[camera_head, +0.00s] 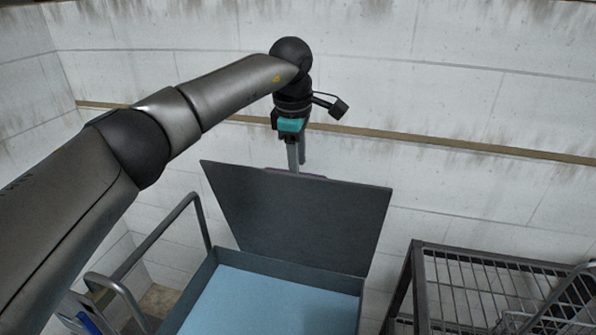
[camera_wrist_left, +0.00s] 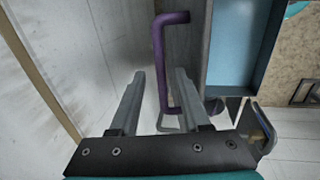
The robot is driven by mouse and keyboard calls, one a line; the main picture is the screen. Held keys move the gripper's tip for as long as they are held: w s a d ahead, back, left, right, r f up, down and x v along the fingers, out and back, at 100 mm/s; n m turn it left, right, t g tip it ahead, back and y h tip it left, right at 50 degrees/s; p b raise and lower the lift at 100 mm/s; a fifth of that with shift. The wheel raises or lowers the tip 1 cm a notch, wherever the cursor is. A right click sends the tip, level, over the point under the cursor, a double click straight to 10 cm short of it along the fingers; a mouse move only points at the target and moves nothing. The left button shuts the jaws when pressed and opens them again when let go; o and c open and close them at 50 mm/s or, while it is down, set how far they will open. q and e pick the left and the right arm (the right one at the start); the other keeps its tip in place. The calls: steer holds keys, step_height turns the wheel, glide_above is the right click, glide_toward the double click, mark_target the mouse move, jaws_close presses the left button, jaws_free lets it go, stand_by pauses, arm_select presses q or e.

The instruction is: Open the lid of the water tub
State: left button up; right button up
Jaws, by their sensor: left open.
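The water tub (camera_head: 208,275) is a dark box with light blue inside, at the bottom of the head view. Its dark lid (camera_head: 300,215) stands raised at the tub's far edge, leaving the opening uncovered. My left gripper (camera_head: 297,165) points down at the lid's top edge, with its fingertips partly hidden behind the lid. A purple handle is on the lid's far side; only a sliver shows in the head view. In the left wrist view, the left gripper (camera_wrist_left: 157,85) is open, and the purple handle (camera_wrist_left: 158,60) runs down between the fingers. I cannot tell whether they touch.
A metal wire rack (camera_head: 480,290) stands right of the tub. A cart with a grey tube rail (camera_head: 160,230) is at the left. A pale wall (camera_head: 450,90) with a tan strip is close behind the lid.

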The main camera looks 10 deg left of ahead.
arm_select(q)
step_height(320, 180, up, 12)
steer(key=s, duration=0.2)
steer(key=shift+s, duration=0.2)
steer(key=shift+f, duration=0.15)
